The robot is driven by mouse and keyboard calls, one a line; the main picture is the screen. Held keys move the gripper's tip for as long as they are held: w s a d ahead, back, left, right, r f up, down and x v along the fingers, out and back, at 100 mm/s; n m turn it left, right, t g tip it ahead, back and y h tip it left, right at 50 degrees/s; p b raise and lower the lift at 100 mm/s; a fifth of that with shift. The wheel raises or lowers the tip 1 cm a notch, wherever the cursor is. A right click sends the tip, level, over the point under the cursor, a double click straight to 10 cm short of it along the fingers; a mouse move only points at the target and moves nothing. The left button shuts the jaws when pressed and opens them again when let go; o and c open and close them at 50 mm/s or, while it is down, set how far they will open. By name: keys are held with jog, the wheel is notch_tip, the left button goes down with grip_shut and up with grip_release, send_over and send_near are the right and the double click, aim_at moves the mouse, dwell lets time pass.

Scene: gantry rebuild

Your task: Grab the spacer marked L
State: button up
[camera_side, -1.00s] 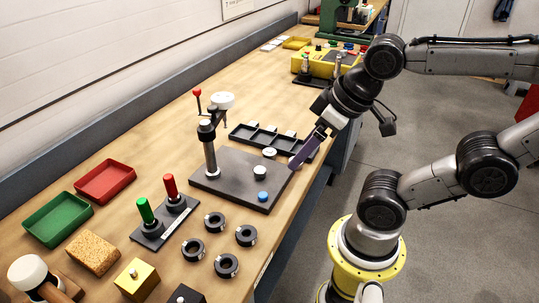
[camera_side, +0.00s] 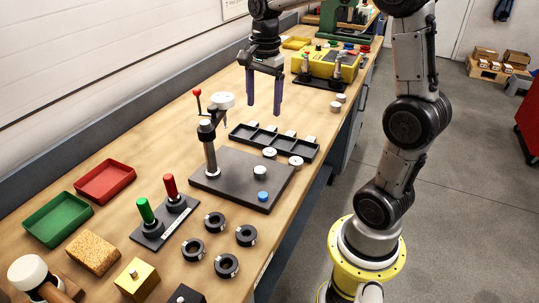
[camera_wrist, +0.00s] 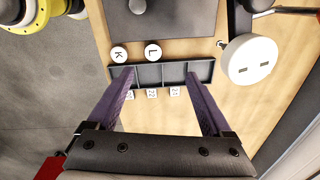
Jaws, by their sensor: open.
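The spacer marked L (camera_wrist: 153,51), a white disc with a black letter, lies in the wrist view between the divided tray and the dark plate. In the side view it appears to be the left white disc (camera_side: 269,152) of the pair there. A similar disc marked K (camera_wrist: 119,54) lies beside it, nearer the table edge; it appears as the right disc (camera_side: 296,161) in the side view. My gripper (camera_side: 264,112) is open and empty, its purple fingers pointing down above the table near the tray. In the wrist view the fingers (camera_wrist: 160,75) appear across the tray.
The black divided tray (camera_side: 273,143) has small number cards along it. The dark plate (camera_side: 225,180) carries a post with a red-knobbed lever (camera_side: 197,93), a white piece (camera_side: 260,172) and a blue piece (camera_side: 263,196). Two white discs (camera_side: 335,107) stand farther back near the edge.

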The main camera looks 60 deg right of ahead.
notch_tip(320, 180, down, 2)
jog(key=d, duration=0.2)
send_over(270, 151)
jog(key=shift+g, duration=0.3)
jog(key=f, duration=0.8)
jog(key=shift+w, duration=0.25)
jog(key=shift+s+a+f, duration=0.1)
jog(key=shift+s+f, duration=0.05)
jog(key=shift+f, duration=1.3)
jog(key=shift+s+f, duration=0.1)
jog(key=shift+f, duration=1.35)
grip_shut()
